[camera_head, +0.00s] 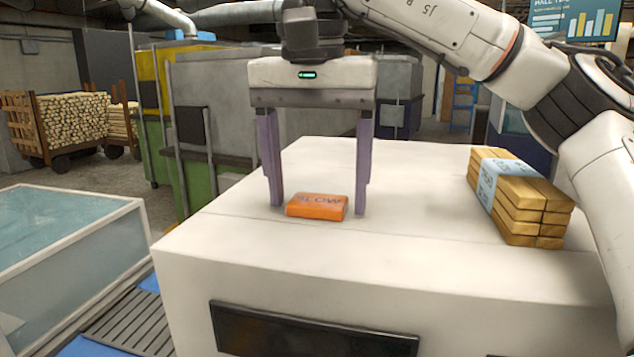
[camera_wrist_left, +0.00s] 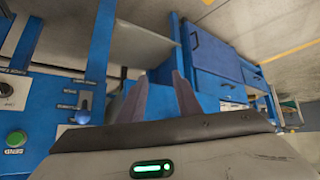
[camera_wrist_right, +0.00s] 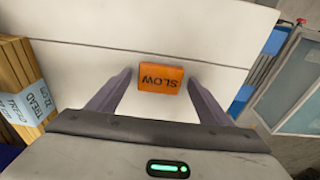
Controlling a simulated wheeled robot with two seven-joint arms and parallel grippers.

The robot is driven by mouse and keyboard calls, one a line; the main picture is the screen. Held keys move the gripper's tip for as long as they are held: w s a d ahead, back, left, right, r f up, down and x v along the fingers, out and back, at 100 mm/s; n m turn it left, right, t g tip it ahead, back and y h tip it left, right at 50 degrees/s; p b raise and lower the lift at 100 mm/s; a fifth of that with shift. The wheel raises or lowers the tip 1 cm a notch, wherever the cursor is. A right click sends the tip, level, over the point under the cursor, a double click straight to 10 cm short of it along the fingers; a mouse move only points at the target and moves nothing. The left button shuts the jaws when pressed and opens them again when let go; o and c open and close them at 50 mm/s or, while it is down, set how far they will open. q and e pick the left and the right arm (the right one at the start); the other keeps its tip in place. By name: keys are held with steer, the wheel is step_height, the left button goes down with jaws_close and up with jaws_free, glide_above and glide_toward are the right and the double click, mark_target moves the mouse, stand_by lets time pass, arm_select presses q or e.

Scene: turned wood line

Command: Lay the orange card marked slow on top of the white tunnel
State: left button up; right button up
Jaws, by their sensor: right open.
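The orange card marked SLOW (camera_head: 317,207) lies flat on the top of the white tunnel (camera_head: 240,235), near its front left part. It also shows in the right wrist view (camera_wrist_right: 160,78), with its lettering upside down. My right gripper (camera_head: 319,212) is open, with one purple finger on each side of the card. The fingers appear apart from the card, and nothing is held. My left gripper (camera_wrist_left: 163,85) shows only in the left wrist view, away from the tunnel, in front of blue cabinets. Its two fingers stand apart with nothing seen between them.
A bundle of wooden strips with a blue band (camera_head: 515,195) lies on the tunnel top at the right. A glass-topped case (camera_head: 65,240) stands at the left. A dark panel (camera_head: 310,330) is on the tunnel's front. The tunnel top around the card is clear.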

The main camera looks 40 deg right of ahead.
mark_target(314, 206)
steer(key=shift+r, duration=0.1)
step_height(314, 206, up, 12)
steer(key=s+a, duration=0.1)
stand_by(0.4)
steer(key=shift+a, duration=0.1)
